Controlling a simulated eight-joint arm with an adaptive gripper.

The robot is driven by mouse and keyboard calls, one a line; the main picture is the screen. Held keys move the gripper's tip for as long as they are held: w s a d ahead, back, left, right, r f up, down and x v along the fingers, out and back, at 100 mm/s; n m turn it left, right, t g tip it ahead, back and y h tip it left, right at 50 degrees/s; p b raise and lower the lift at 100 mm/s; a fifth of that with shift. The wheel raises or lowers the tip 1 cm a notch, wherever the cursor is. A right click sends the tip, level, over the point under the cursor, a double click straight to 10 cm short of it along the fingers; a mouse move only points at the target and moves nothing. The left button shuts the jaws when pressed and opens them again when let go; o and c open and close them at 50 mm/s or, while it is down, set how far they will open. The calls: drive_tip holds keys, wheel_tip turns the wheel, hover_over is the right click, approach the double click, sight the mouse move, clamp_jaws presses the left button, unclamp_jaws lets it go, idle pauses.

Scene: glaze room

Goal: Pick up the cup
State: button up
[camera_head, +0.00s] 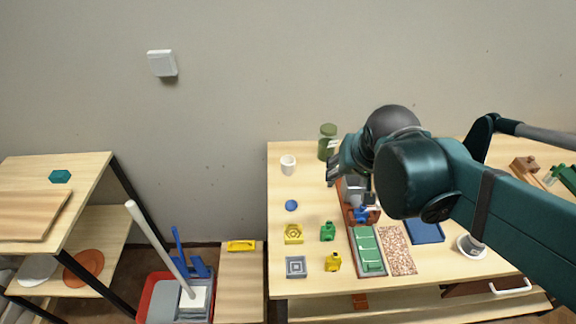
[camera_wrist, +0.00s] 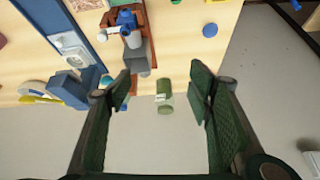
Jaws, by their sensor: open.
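A small white cup (camera_head: 288,164) stands upright near the back left corner of the wooden table (camera_head: 276,215). My gripper (camera_head: 340,168) is to the right of this cup and apart from it, partly covered by my own arm in the head view. In the wrist view my gripper (camera_wrist: 162,82) is open, with its two green fingers spread and nothing held between them. I cannot make out the white cup in the wrist view. A greyish cup-like thing on a white saucer (camera_head: 466,250) stands at the right, partly behind my arm.
A green jar (camera_head: 327,142) stands right of the cup, close to my gripper; it also shows between the fingers in the wrist view (camera_wrist: 165,103). A blue ball (camera_head: 291,205) lies in front of the cup. Yellow, green and grey pieces and trays fill the table's front.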

drive_tip(key=w+a+m+p, duration=0.1)
drive_tip(key=w+a+p, duration=0.15)
drive_tip(key=w, duration=0.45)
drive_tip(key=m+g+h+p, duration=0.2)
drive_tip(key=m+p, duration=0.3)
hover_over(285, 173)
wheel_tip(285, 173, down, 15)
drive_tip(key=shift+s+a+r, duration=0.1)
drive_tip(key=shift+a, duration=0.2)
drive_tip(key=shift+x, duration=1.3)
drive_tip(key=shift+d, duration=0.1)
drive_tip(key=shift+x, duration=2.55)
